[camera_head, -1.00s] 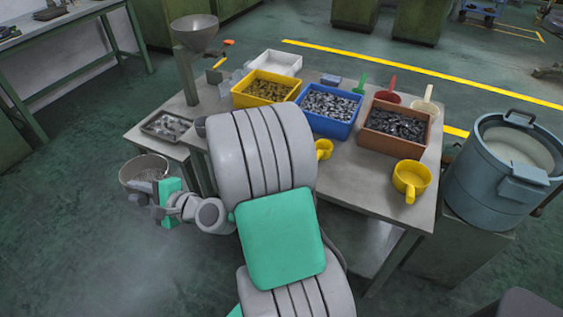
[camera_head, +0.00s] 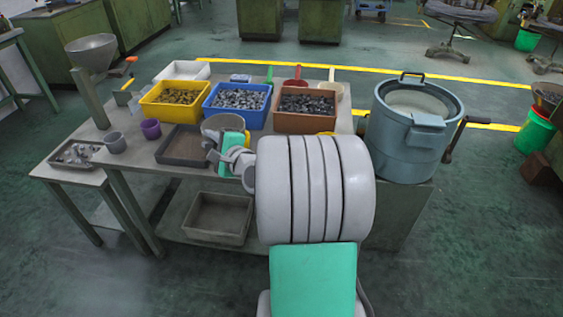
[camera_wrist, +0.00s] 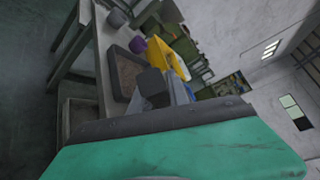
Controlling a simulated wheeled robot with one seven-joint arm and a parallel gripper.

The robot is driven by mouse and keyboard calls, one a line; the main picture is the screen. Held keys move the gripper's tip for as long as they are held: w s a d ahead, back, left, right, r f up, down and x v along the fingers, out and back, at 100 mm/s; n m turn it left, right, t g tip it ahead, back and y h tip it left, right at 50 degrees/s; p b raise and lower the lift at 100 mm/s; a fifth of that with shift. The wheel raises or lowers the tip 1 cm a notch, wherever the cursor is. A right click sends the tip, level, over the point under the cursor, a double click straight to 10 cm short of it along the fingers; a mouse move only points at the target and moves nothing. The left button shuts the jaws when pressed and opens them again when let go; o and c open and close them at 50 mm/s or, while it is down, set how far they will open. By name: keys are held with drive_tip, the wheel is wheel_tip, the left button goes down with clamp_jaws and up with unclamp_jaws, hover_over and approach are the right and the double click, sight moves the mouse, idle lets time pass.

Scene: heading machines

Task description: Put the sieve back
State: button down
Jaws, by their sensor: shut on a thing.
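The sieve (camera_head: 222,122), a round grey bowl shape, is at my gripper (camera_head: 213,150) in the head view, above the front part of the table. My gripper is shut on it, seen beside a green part of my wrist. My arm hides part of the gripper and the table's front right. In the wrist view a dark finger block (camera_wrist: 153,85) shows; I cannot make out the sieve clearly there. A shallow dark tray (camera_head: 183,148) lies on the table just left of my gripper, and also shows in the wrist view (camera_wrist: 122,72).
Yellow (camera_head: 175,112), blue (camera_head: 238,116) and brown (camera_head: 303,121) parts bins stand behind the sieve. A purple cup (camera_head: 150,128) and a grey cup (camera_head: 115,142) stand to the left. A large blue-grey drum (camera_head: 405,140) stands to the right. The table's lower shelf holds another tray (camera_head: 218,238).

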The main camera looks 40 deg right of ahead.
drive_tip(key=shift+m+h, duration=0.5)
drive_tip(key=shift+h, duration=0.4)
drive_tip(key=d, duration=0.3)
drive_tip(key=d+b, duration=0.1)
drive_tip(key=d, duration=0.2)
drive_tip(key=shift+s+r, duration=0.15)
drive_tip(key=shift+s, duration=0.05)
drive_tip(key=shift+s+d+f+b, duration=0.55)
drive_tip(key=shift+s+d+f, duration=0.1)
drive_tip(key=shift+d+f, duration=1.4)
drive_tip(key=shift+s+d+f+b, duration=0.5)
drive_tip(key=shift+s+d+f, duration=0.2)
drive_tip(key=shift+d+f, duration=1.35)
drive_tip(key=shift+s+d+f+b, duration=0.6)
drive_tip(key=shift+d+f, duration=1.25)
drive_tip(key=shift+f, duration=0.35)
drive_tip(key=c, duration=1.3)
unclamp_jaws()
drive_tip(key=shift+s, duration=0.1)
drive_tip(key=shift+o, duration=0.2)
